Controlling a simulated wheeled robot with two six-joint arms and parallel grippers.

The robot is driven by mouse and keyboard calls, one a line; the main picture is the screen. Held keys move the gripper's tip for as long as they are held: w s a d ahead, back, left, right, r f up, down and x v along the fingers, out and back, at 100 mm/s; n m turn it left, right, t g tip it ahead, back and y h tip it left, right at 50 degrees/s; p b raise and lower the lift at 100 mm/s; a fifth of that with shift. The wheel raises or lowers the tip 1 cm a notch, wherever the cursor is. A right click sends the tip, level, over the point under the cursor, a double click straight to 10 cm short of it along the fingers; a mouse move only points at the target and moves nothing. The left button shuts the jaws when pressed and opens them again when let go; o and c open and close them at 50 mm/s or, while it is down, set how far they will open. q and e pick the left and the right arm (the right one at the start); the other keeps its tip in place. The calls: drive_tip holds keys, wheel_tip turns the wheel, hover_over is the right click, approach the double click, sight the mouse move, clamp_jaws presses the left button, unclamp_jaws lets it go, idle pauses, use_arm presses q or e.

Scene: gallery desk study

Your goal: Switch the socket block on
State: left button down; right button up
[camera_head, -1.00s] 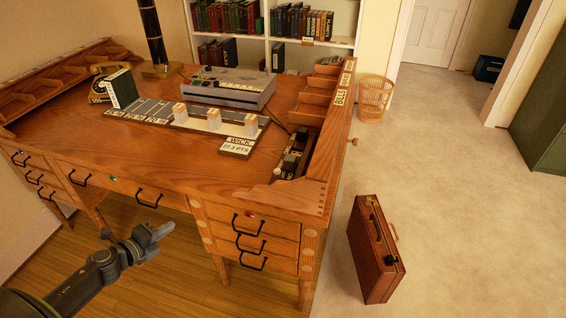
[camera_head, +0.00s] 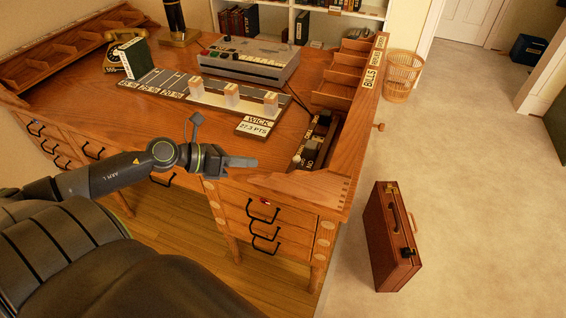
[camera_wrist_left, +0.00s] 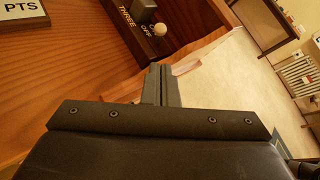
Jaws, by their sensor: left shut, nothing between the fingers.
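The socket block (camera_head: 313,150) is a dark strip in the trough at the desk's right end, below the pigeonholes. A pale round knob (camera_head: 298,160) sits at its near end. In the left wrist view, the pale knob (camera_wrist_left: 160,29) is beside the words "OFF" and "THREE", with a dark grey block next to it. My left gripper (camera_head: 252,162) is shut and empty, over the desk's front edge, left of the block and apart from it. In the left wrist view, its closed fingers (camera_wrist_left: 161,82) point toward the knob. My right gripper is not in view.
A raised wooden side wall (camera_head: 345,165) bounds the trough on the right. A grey console (camera_head: 245,60) stands at the back. A brown briefcase (camera_head: 391,238) stands on the floor to the right.

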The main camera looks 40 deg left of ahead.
use_arm(q)
drive_tip(key=p, duration=0.1)
approach(298, 166)
drive_tip(key=shift+x, duration=2.5)
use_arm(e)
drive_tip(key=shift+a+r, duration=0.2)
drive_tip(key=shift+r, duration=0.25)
use_arm(q)
drive_tip(key=shift+r, duration=0.15)
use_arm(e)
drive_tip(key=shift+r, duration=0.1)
